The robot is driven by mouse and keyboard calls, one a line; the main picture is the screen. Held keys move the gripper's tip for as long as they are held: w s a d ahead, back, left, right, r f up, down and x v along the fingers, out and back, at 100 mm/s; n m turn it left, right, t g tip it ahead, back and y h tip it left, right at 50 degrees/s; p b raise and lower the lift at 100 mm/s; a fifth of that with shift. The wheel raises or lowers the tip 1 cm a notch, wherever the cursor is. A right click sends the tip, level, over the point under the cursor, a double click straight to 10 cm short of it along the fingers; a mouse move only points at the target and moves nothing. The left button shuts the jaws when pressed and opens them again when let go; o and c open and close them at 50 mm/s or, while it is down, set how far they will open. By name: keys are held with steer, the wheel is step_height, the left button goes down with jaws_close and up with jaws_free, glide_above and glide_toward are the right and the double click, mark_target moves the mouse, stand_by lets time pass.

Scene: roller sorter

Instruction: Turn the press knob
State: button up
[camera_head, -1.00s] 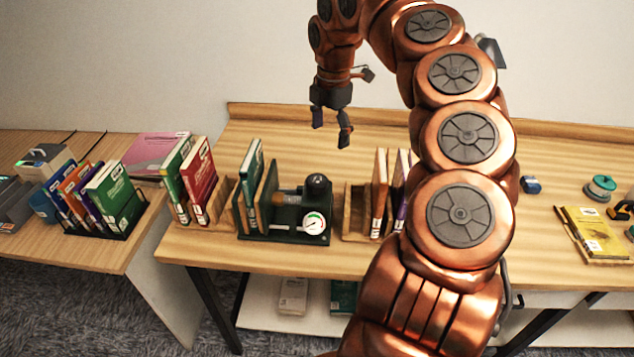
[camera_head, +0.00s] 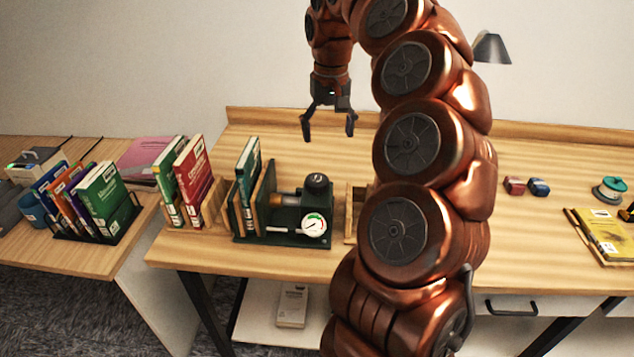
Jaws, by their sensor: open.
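The press (camera_head: 290,218) stands on the wooden desk, with a dark green base, wooden boards at its left and a round gauge (camera_head: 314,225) at its front. Its black knob (camera_head: 317,183) is the rounded cap on top of the dark cylinder. A green book (camera_head: 248,172) stands upright at the press's left boards. My gripper (camera_head: 328,130) hangs above and behind the press, pointing down. Its two dark fingers are spread and empty. It is apart from the knob, which shows fully.
Books in a wooden holder (camera_head: 214,218) stand left of the press. A wooden stand (camera_head: 355,205) at its right is partly hidden by my arm. A left table holds a book rack (camera_head: 128,228). Small blocks (camera_head: 526,186), a tape roll (camera_head: 609,190) and a yellow book (camera_head: 603,232) lie right.

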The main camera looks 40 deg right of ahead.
mark_target(317, 178)
steer(key=f+m+b, duration=0.1)
steer(key=m, duration=0.2)
steer(key=f+m+b, duration=0.1)
steer(key=m, duration=0.3)
steer(key=w+a+f+m+b, duration=0.1)
steer(key=m, duration=0.3)
steer(key=shift+w+a+f, duration=0.1)
steer(key=shift+f, duration=0.2)
steer(key=m, duration=0.1)
steer(key=f+m, duration=0.1)
steer(key=m, duration=0.2)
steer(key=shift+w+a+f+m+g+b, duration=0.25)
steer(key=shift+w+a+m+g+b, duration=0.05)
steer(key=shift+b, duration=0.05)
steer(key=shift+f+p, duration=0.7)
steer(key=shift+f, duration=3.1)
steer(key=shift+c, duration=0.3)
steer(key=c, duration=1.1)
steer(key=shift+n, duration=0.4)
